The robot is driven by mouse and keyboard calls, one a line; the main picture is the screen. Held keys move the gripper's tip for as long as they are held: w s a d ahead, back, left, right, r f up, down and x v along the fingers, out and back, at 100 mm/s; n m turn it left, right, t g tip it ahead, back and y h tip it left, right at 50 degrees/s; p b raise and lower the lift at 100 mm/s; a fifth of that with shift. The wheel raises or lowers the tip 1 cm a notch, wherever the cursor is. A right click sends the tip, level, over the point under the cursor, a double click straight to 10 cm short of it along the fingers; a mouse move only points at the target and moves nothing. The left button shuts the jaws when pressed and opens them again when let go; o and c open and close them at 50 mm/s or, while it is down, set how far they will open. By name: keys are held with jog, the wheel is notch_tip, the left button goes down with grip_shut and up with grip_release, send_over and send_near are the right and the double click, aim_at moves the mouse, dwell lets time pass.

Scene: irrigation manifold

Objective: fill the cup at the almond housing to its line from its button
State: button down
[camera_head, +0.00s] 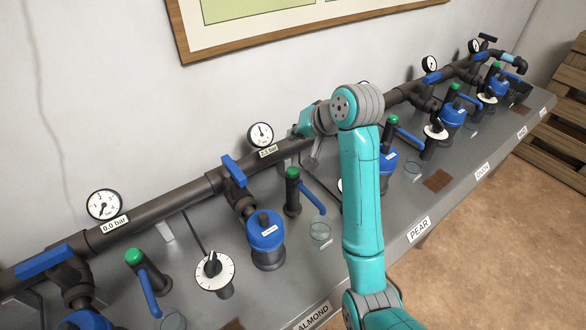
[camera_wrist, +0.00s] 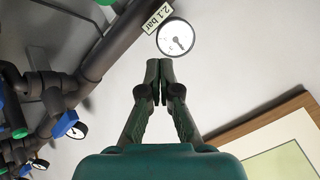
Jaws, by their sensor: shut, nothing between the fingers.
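The ALMOND sign (camera_head: 313,318) is on the bench's front edge. Right of that housing is a spout with a green button (camera_head: 292,173) and a blue lever (camera_head: 312,196). A small clear cup (camera_head: 320,231) stands on the bench by the spout. Its line and water level cannot be made out. My gripper (camera_wrist: 160,78) is shut and empty, pointing toward the wall near the 2.1 bar gauge (camera_wrist: 175,38), well above and behind the cup. In the head view the fingertips are hard to make out.
A dark pipe (camera_head: 155,204) runs along the wall with blue valve handles (camera_head: 234,170) and gauges. A white dial (camera_head: 215,271) stands left of the housing. My arm hides part of the bench toward the PEAR sign (camera_head: 419,229). A framed board (camera_head: 290,20) hangs above.

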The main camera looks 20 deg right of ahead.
aim_at(294, 170)
jog(key=shift+f, duration=0.1)
jog(key=shift+f, duration=4.3)
jog(key=shift+f, duration=0.1)
jog(key=shift+f, duration=0.3)
jog(key=shift+f, duration=0.55)
jog(key=shift+r, duration=1)
jog(key=shift+r, duration=2.5)
